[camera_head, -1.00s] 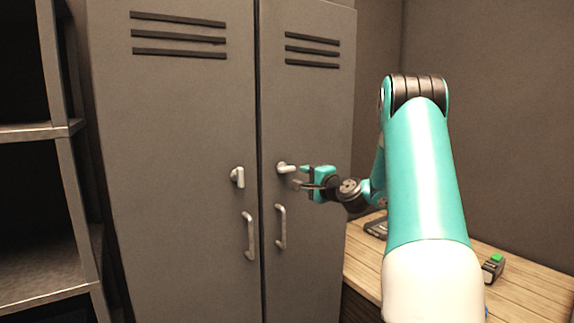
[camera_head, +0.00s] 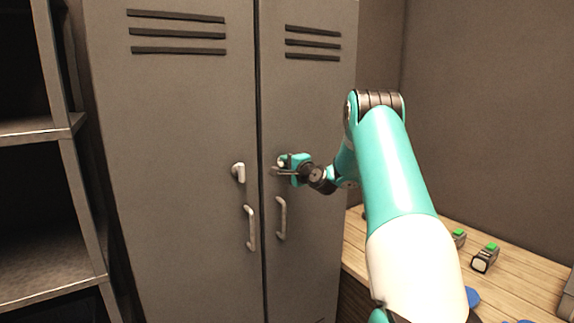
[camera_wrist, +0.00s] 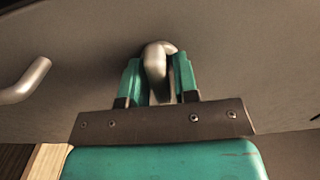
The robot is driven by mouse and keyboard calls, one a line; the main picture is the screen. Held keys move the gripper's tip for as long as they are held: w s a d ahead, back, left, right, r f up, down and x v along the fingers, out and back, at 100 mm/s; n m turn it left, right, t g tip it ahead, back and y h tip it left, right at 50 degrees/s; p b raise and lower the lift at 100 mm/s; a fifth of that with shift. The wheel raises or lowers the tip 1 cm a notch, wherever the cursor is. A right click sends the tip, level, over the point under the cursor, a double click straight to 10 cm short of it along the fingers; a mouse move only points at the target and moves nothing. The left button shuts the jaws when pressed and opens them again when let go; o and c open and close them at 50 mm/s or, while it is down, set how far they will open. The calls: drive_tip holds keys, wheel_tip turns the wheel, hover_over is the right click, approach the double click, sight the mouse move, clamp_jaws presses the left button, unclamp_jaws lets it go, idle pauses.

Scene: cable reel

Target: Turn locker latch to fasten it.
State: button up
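The right locker door (camera_head: 310,105) carries a small metal latch, mostly hidden behind my gripper (camera_head: 281,168) in the head view. In the wrist view the latch (camera_wrist: 157,62) shows as a bent silver lever between the two teal fingers of my gripper (camera_wrist: 159,80). The fingers are apart on either side of it, with narrow gaps, and do not appear clamped. The left door's latch (camera_head: 239,172) points downward in the head view. It is apart from my gripper.
Pull handles sit below the latches on the left door (camera_head: 250,229) and right door (camera_head: 281,218); one handle (camera_wrist: 24,82) also shows in the wrist view. A wooden table (camera_head: 515,271) with small devices (camera_head: 485,258) stands right. A metal shelf (camera_head: 40,128) stands left.

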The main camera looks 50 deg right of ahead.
clamp_jaws()
